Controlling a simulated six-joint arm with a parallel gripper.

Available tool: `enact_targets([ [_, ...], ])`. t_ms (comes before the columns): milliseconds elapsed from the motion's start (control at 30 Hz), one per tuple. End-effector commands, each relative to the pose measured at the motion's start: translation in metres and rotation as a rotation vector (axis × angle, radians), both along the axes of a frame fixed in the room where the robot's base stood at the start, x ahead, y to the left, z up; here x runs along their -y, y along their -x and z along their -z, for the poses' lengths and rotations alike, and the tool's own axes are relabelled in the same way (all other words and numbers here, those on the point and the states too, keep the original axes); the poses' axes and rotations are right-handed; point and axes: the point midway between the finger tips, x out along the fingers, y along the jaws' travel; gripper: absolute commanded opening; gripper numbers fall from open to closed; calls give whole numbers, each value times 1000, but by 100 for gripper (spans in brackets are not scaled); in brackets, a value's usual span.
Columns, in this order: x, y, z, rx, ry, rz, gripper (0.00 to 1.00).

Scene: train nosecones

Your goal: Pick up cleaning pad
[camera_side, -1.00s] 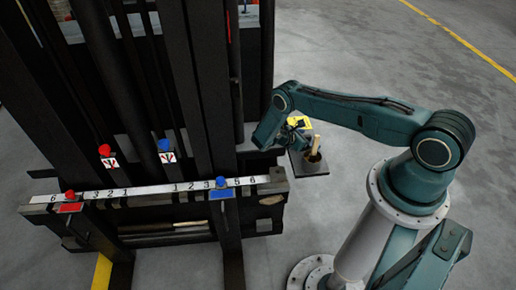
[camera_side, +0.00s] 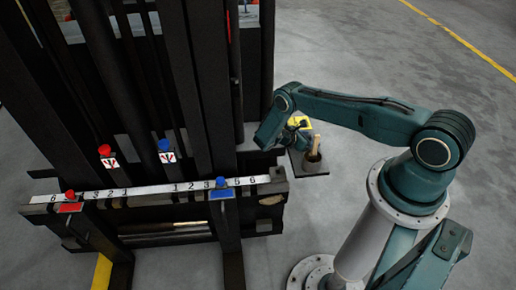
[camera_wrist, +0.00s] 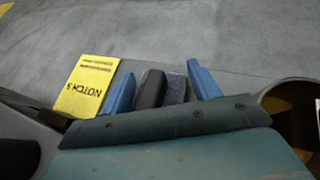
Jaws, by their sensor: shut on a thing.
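The cleaning pad (camera_wrist: 175,88) appears as a grey block with a dark part (camera_wrist: 150,88) beside it, between the two blue fingers of my gripper (camera_wrist: 162,87) in the wrist view. My gripper is shut on it. In the side view my gripper (camera_side: 297,140) is over the left part of a small dark platform (camera_side: 318,169). There the pad is hidden by my gripper, and I cannot tell whether it is clear of the platform.
A yellow card (camera_wrist: 87,86) reading "NOTCH 5" lies left of the fingers. A cup (camera_side: 311,162) with a wooden handle (camera_side: 315,145) stands on the platform. A dark lift mast with a numbered scale bar (camera_side: 150,190) stands at the left. Open floor lies behind.

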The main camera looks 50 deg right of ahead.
Motion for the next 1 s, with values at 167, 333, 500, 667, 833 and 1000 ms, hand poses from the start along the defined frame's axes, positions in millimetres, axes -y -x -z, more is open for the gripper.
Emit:
enact_targets([
  [167,0,0,0,0,-1,0,34],
  [333,0,0,0,0,-1,0,34],
  [500,0,-1,-5,0,0,-1,23],
  [667,0,-1,-15,0,0,-1,23],
  [833,0,0,-32,0,0,0,22],
  [1000,0,-1,-57,0,0,0,22],
])
